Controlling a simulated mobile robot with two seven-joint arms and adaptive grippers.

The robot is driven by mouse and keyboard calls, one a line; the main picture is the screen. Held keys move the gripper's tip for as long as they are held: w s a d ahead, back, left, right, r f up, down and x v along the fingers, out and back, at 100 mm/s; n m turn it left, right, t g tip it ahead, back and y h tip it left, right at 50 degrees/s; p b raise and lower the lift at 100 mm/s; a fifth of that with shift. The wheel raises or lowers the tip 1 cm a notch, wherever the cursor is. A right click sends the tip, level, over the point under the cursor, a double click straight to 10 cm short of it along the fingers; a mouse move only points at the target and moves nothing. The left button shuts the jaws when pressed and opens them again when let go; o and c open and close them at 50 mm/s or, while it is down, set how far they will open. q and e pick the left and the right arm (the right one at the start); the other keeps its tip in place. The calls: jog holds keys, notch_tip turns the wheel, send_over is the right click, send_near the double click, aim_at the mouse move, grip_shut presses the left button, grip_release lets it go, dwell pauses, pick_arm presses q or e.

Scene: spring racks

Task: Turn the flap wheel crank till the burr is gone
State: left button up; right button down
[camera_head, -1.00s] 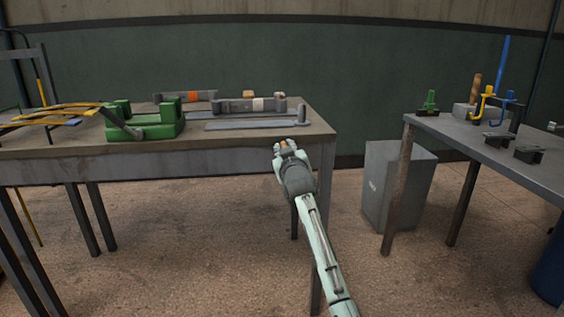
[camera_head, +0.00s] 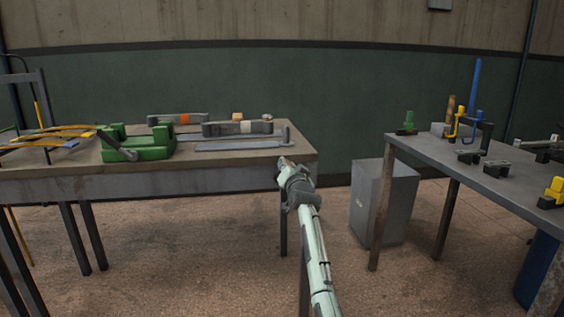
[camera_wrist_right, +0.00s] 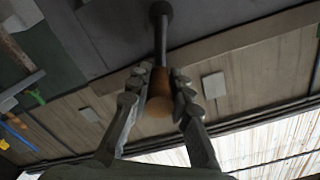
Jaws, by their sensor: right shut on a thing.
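My right gripper (camera_head: 284,163) is at the right end of the left workbench, by its edge. In the right wrist view its fingers (camera_wrist_right: 157,88) are shut around a brown wooden knob (camera_wrist_right: 159,95). The knob sits on a grey rod that runs up to a dark round end (camera_wrist_right: 160,10), which looks like the crank handle. The flap wheel and the burr cannot be made out in either view. My left gripper is not in view.
The left workbench (camera_head: 240,180) carries a green fixture (camera_head: 140,148), grey bar-shaped units (camera_head: 238,128) and a flat grey strip (camera_head: 235,146). A grey cabinet (camera_head: 385,203) stands between it and the right table (camera_head: 440,160), which holds small tools.

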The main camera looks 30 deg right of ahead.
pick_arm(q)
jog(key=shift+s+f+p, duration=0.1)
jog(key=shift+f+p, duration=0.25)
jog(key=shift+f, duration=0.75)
pick_arm(e)
jog(key=shift+s+d+f+m, duration=0.1)
jog(key=shift+d+f+m, duration=0.2)
jog(key=shift+m, duration=0.55)
jog(key=shift+s+d+f+m, duration=0.2)
jog(key=shift+d+m, duration=0.25)
jog(key=shift+m, duration=0.45)
jog(key=shift+s+d+f+m, duration=0.1)
jog(key=shift+d+f+m, duration=0.2)
jog(key=shift+m, duration=0.55)
jog(key=shift+d, duration=0.1)
